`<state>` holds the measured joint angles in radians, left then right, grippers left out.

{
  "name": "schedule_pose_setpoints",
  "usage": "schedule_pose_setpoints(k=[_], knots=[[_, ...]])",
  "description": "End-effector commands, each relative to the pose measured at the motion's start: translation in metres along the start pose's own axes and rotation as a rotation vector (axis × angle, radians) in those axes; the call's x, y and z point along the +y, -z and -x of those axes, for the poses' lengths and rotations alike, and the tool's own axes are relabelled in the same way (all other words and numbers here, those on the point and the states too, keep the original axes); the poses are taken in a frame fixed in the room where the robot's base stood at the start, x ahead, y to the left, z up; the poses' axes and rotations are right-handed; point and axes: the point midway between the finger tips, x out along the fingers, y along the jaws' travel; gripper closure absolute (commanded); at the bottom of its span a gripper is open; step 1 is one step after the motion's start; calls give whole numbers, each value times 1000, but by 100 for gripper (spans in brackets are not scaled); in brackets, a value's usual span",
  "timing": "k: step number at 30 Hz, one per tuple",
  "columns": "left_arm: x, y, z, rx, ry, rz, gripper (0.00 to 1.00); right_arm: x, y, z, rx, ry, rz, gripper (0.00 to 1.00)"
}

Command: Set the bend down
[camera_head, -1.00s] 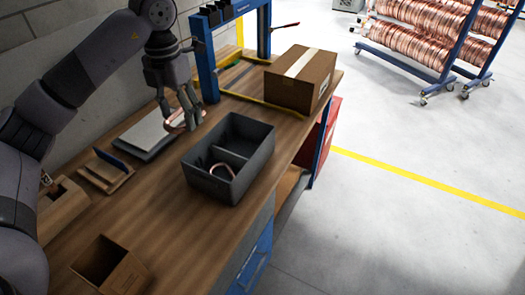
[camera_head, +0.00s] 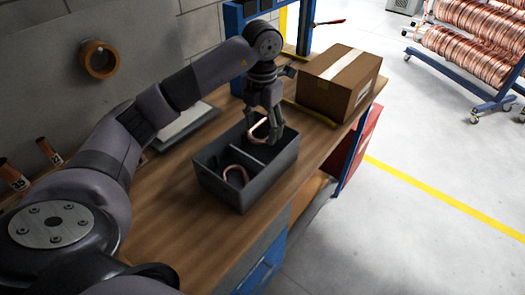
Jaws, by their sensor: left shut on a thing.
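My left gripper (camera_head: 264,130) is shut on a copper bend (camera_head: 256,133) at the far compartment of the dark grey divided bin (camera_head: 230,190). The bend is a small copper-coloured U shape, partly hidden by the fingers. It is at about the level of the bin's rim or just inside; I cannot tell whether it touches the floor of the bin. Another copper bend (camera_head: 236,169) lies in the near compartment, on the other side of the divider. My right gripper is not in view.
A taped cardboard box (camera_head: 340,82) stands right behind the bin on the wooden workbench (camera_head: 180,235). A blue frame (camera_head: 232,20) stands at the back. A grey flat device (camera_head: 190,120) lies left of the bin. Copper coil racks (camera_head: 480,40) stand on the floor.

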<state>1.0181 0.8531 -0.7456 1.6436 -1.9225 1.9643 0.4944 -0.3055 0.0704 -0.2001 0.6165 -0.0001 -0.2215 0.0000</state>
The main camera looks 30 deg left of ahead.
Motion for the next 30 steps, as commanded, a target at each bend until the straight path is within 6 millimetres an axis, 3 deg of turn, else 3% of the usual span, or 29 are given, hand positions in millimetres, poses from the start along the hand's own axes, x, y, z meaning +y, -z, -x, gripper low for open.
schedule_pose_setpoints(k=[3,11,18,30], knots=[[0,1,-23,2,1,1,69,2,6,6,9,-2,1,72],[0,0,-46,-1,1,-1,69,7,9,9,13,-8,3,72],[-1,0,-80,1,1,0,69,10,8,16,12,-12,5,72],[0,-1,-89,-3,0,-1,69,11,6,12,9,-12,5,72]])
